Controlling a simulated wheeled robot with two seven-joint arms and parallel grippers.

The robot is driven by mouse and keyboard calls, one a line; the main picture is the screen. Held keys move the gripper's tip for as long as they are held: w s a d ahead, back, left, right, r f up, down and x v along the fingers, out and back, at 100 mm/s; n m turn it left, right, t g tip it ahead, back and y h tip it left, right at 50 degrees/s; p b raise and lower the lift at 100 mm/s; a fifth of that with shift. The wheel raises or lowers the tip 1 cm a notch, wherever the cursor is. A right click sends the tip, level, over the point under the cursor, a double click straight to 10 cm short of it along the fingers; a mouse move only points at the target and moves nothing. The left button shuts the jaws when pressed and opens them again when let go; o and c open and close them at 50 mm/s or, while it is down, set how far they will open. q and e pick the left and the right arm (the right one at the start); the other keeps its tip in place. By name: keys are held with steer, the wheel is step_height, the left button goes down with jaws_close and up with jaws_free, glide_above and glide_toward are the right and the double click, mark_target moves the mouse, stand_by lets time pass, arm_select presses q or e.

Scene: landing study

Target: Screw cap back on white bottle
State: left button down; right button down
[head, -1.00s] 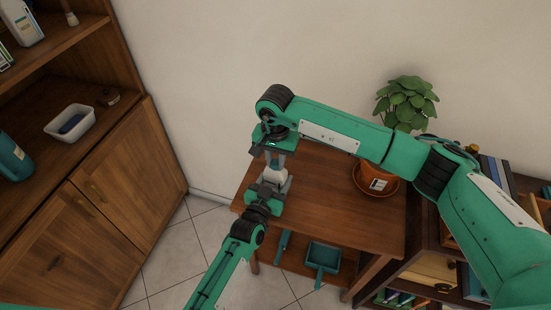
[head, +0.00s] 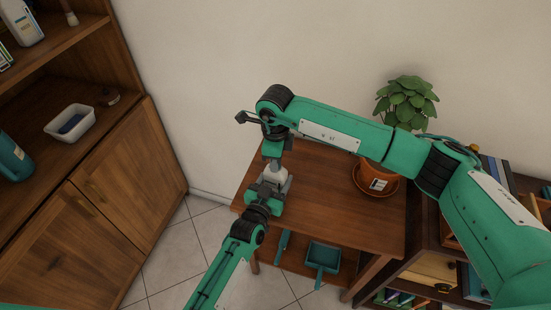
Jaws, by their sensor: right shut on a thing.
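The white bottle (head: 277,173) is upright at the left end of the small wooden table, with its lower part hidden by my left gripper. My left gripper (head: 272,185) reaches up from below and is closed around the bottle's body. My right gripper (head: 273,150) points down directly above the bottle, its fingers shut at the bottle's top. The cap cannot be made out; the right fingers cover that spot.
The wooden table (head: 335,215) is otherwise clear except for a potted plant (head: 408,102) at its back right. A teal dustpan (head: 322,257) is on the shelf below. A cabinet (head: 125,205) with a white tub (head: 70,122) stands at left.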

steer(key=m, duration=1.6)
steer(key=c, duration=1.1)
jaws_free()
step_height(320, 180, up, 12)
